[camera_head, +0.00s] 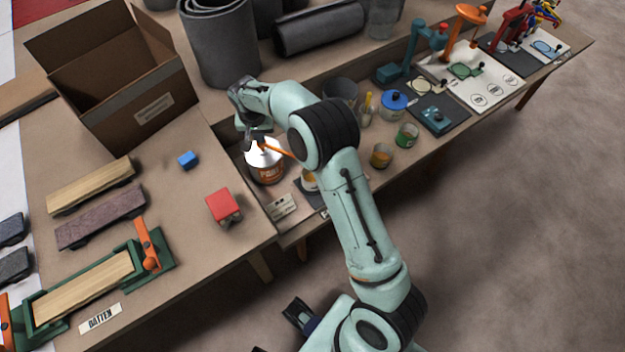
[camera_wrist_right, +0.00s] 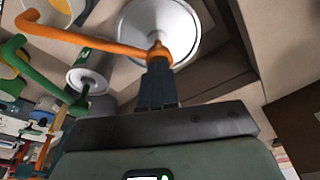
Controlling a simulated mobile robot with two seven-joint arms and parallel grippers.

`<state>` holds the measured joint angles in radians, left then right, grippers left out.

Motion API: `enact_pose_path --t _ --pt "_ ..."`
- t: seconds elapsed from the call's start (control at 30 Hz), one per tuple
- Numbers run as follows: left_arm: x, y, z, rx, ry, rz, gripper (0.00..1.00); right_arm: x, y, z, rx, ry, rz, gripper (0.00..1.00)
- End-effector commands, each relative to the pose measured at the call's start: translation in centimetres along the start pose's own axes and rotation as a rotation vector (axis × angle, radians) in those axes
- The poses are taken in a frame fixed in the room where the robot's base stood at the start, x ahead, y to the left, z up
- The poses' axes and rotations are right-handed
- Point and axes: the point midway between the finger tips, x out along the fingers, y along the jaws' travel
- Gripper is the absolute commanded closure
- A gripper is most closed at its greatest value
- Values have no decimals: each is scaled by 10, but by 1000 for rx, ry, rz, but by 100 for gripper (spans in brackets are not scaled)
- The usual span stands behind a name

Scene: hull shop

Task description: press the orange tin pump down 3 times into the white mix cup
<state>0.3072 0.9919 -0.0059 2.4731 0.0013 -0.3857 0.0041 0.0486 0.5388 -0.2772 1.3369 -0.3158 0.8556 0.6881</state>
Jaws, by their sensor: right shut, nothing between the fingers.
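The orange tin (camera_head: 268,172) with a white top stands in the tray area at the middle of the head view. Its orange pump spout (camera_head: 279,149) points right; the pump head (camera_wrist_right: 158,52) and white lid (camera_wrist_right: 188,22) show in the right wrist view. My right gripper (camera_head: 254,138) is shut and empty, pointing down above the tin. Its fingertips (camera_wrist_right: 157,68) appear at the pump head; I cannot tell whether they touch. A whitish cup (camera_head: 309,182), probably the mix cup, stands right of the tin, partly hidden by my right arm. My left gripper is not seen.
A green pump (camera_wrist_right: 85,82) stands beside the orange one in the wrist view. Small tins and cups stand right of my arm.

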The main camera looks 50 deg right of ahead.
Motion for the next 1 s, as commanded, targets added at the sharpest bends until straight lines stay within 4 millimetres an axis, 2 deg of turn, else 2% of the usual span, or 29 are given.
enact_pose_path --t 0.23,0.67,1.0 --pt "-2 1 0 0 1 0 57 0 1 1 -1 -6 4 100" --pt "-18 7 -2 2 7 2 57 -24 0 -4 0 -4 2 100" --pt "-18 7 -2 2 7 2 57 -25 0 -4 0 -3 2 100"
